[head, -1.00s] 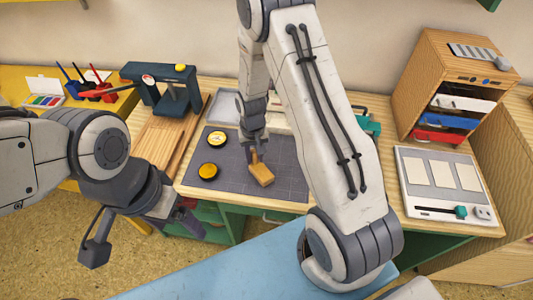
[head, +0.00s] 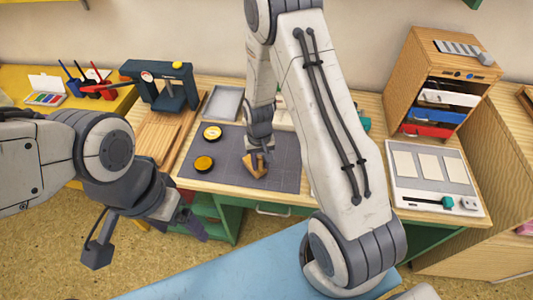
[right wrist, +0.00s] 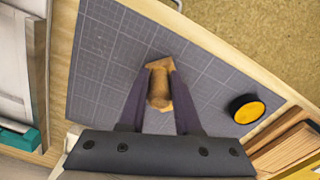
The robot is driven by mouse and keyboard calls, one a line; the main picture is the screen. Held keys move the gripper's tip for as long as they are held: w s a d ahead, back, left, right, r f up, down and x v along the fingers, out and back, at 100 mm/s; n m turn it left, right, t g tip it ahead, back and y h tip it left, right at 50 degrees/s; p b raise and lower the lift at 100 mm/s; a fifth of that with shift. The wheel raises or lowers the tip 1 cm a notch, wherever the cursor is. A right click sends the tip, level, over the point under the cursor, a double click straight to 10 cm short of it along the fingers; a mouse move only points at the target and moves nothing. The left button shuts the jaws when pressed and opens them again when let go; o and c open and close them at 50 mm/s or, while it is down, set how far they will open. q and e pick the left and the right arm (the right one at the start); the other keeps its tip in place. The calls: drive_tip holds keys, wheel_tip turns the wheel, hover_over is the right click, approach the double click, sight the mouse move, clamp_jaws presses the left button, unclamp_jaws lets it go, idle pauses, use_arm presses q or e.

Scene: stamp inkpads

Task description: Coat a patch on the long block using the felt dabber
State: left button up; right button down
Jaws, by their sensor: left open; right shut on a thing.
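My right gripper (head: 256,154) is low over the dark grey mat (head: 224,177), shut on a tan, wood-coloured piece that looks like the felt dabber (right wrist: 158,92). In the right wrist view its rounded end shows between the two fingers. A wooden block (head: 256,169), apparently the long block, is right below the gripper. The fingers hide part of it, and I cannot tell whether the dabber touches it. The felt face is hidden. My left gripper (head: 193,217) is open and empty, in front of the table's left part.
A grey tray (head: 224,102) is behind. A wooden cabinet (head: 436,84) and a white panel with cards (head: 433,171) stand right. The mat's front left is clear.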

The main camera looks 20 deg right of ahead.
drive_tip(key=shift+s, duration=0.45)
use_arm(q)
wheel_tip(320, 180, up, 6)
drive_tip(key=p, duration=0.6)
drive_tip(key=shift+s+d+r, duration=0.2)
drive_tip(key=shift+s+d, duration=0.1)
drive_tip(key=shift+s, duration=0.15)
use_arm(e)
wheel_tip(320, 180, up, 8)
drive_tip(key=shift+s, duration=0.25)
drive_tip(key=shift+d, duration=0.1)
